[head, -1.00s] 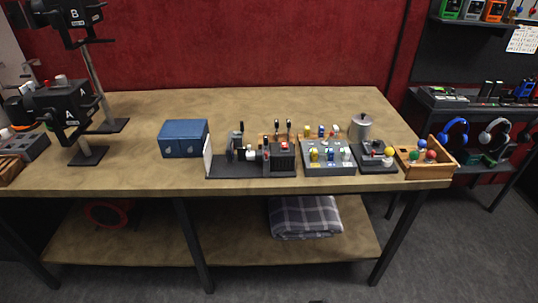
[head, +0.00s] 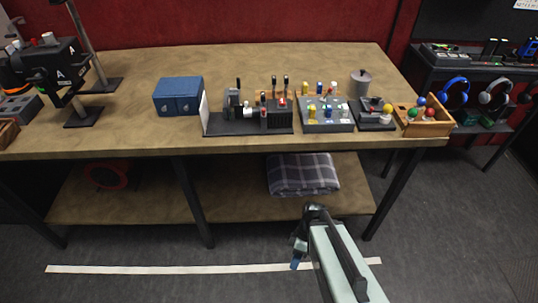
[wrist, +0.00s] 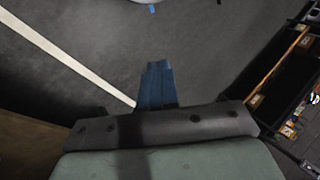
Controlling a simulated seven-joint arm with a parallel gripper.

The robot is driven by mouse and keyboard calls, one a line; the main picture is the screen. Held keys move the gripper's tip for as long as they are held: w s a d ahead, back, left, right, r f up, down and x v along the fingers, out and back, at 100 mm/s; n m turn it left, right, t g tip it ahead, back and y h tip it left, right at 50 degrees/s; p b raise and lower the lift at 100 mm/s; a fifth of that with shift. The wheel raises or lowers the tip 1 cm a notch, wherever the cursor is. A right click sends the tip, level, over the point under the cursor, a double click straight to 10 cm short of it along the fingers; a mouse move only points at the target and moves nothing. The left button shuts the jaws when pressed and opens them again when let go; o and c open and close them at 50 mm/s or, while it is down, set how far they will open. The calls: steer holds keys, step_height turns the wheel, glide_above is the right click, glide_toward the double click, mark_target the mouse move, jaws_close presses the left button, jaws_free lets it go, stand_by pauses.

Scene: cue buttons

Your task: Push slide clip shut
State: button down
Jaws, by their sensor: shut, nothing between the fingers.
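I cannot make out for certain which part is the slide clip. A black panel (head: 222,128) with a white upright card at its left end and several small levers and knobs stands on the workbench. A grey box (head: 328,127) with several coloured knobs is to its right. My gripper (head: 296,264) is low in front of the bench, over the floor and well apart from these devices. Its blue fingers also show in the wrist view (wrist: 157,68), shut together with nothing between them.
The workbench (head: 130,140) has bare wood along its front edge. A blue box (head: 178,97) sits left of the panel. A black stand marked A (head: 50,70) is at the left. A wooden tray (head: 424,130) of coloured balls is at the right. A folded plaid cloth (head: 302,174) lies on the lower shelf.

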steer(key=w+a+r+n+t+y, duration=0.1)
steer(key=w+r+n+t, duration=0.15)
steer(key=w+r, duration=0.85)
steer(key=w+a+r+n+t, duration=0.1)
steer(key=w+r+t, duration=0.35)
steer(key=r, duration=0.95)
steer(key=w+r, duration=0.4)
steer(key=r, duration=1)
steer(key=n+t, duration=0.1)
steer(key=t, duration=0.3)
glide_toward(264, 110)
steer(key=s+d+r, duration=0.2)
steer(key=s+d, duration=0.1)
steer(key=s, duration=0.3)
steer(key=w+x, duration=0.1)
steer(key=x, duration=0.5)
steer(key=w+r+x, duration=0.1)
steer(key=x, duration=0.5)
steer(key=shift+w+a+y, duration=0.35)
steer(key=shift+a+y, duration=0.05)
steer(key=shift+r, duration=0.1)
